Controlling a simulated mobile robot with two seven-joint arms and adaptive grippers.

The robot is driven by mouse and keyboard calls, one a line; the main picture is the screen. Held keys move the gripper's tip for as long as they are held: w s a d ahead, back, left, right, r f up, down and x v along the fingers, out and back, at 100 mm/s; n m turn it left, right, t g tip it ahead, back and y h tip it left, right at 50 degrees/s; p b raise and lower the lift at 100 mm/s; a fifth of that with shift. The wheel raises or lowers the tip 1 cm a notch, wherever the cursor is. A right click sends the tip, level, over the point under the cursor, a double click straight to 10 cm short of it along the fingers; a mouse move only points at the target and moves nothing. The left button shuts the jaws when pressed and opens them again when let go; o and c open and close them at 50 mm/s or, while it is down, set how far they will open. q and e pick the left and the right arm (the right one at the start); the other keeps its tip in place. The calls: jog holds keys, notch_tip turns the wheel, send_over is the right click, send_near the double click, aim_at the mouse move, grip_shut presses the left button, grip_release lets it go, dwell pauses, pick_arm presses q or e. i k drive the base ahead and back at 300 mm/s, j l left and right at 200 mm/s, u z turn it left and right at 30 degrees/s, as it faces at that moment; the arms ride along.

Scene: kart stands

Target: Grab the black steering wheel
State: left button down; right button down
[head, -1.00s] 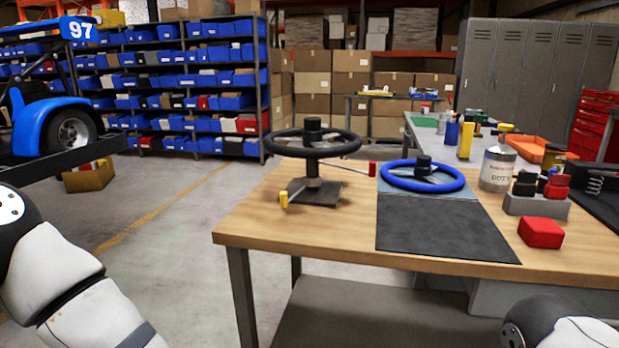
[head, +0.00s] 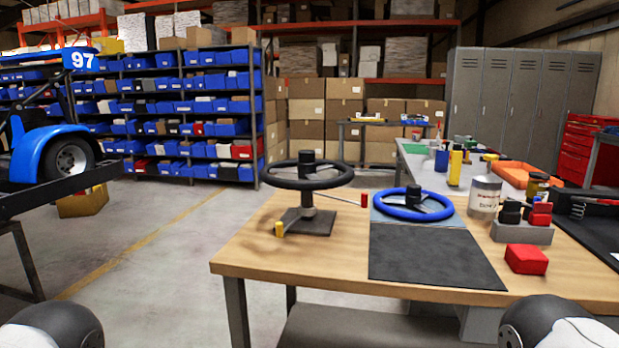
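The black steering wheel (head: 341,181) sits level on a dark stand (head: 303,223) at the left of the wooden table. The stand has a square base, with a yellow-tipped part and a red-tipped part sticking out. A blue steering wheel (head: 446,212) lies to its right on a light blue-grey pad. Neither of my grippers is in view. Only rounded parts of my two arms show at the bottom edge, well apart from the black wheel.
A dark mat (head: 435,258) covers the table's front middle. A red block (head: 526,259), a can (head: 485,194) and a grey holder (head: 521,233) stand to the right. A kart (head: 60,150) on a dark stand is at the left. Open floor lies between kart and table.

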aim_at(308, 166)
jog(key=i+j+z, duration=0.3)
jog(key=j+z, duration=0.25)
jog(key=j, duration=0.15)
jog(key=i+j+z, duration=0.15)
jog(key=j+z, duration=0.15)
jog(key=j, duration=0.1)
